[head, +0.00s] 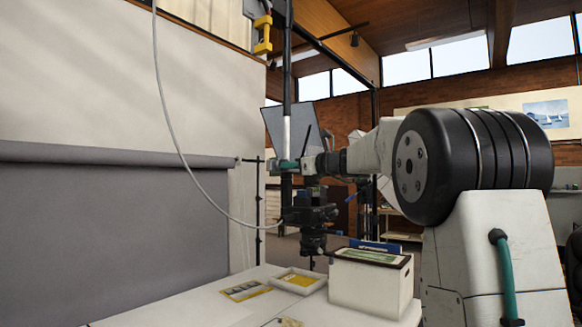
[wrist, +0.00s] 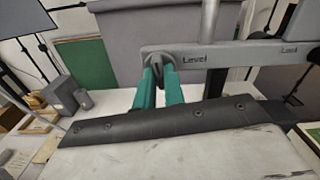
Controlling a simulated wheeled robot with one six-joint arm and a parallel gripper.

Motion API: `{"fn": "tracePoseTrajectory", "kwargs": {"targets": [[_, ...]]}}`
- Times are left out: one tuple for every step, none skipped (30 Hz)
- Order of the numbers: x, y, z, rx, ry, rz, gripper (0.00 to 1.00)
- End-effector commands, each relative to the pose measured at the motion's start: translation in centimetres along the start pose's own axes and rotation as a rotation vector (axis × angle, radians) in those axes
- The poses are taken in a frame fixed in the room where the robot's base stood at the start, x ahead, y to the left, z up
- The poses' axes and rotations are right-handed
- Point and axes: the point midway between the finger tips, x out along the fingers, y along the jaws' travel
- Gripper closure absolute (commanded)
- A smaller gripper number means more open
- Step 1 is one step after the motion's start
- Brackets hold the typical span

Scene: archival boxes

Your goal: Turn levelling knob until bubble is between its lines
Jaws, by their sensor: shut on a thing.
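My gripper (wrist: 160,76) has teal fingers. In the wrist view they are closed on a dark round levelling knob (wrist: 156,55) at the left end of a grey bar (wrist: 230,58) marked "Level". The fingers cover part of the knob. In the head view my gripper (head: 290,165) reaches the upright column (head: 287,110) from the right, above a black camera (head: 309,214) that points down. I cannot make out the bubble or its lines in either view.
A white table (head: 180,308) stands below, with a shallow tray (head: 282,285), a yellow-edged card (head: 245,290) and a pale archival box (head: 362,285). A loose grey cable (head: 172,130) hangs left of the column. A grey backdrop (head: 100,225) fills the left side.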

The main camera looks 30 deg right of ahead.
Motion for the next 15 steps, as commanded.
{"fn": "tracePoseTrajectory", "kwargs": {"targets": [[0.00,0.01,-0.02,0.036,0.000,0.000,1.00],[0.00,0.01,-0.02,0.056,0.000,0.000,1.00],[0.00,0.01,-0.02,0.075,0.000,0.000,1.00],[0.00,0.01,-0.02,0.086,0.000,0.000,1.00],[0.00,0.02,-0.02,0.093,0.000,0.000,1.00],[0.00,0.02,-0.02,0.099,0.000,0.000,1.00],[0.00,0.02,-0.02,0.101,0.000,0.000,1.00],[0.00,0.02,-0.02,0.101,0.000,0.000,1.00],[0.00,0.02,-0.02,0.100,0.000,0.000,1.00],[0.00,0.02,-0.03,0.100,0.000,0.000,1.00],[0.00,0.02,-0.03,0.100,0.000,0.000,1.00],[0.00,0.02,-0.03,0.100,0.000,0.000,1.00],[0.00,0.02,-0.03,0.099,0.000,0.000,1.00],[0.00,0.02,-0.03,0.099,0.000,0.000,0.86],[0.00,0.01,-0.03,0.099,0.000,0.000,0.75]]}}
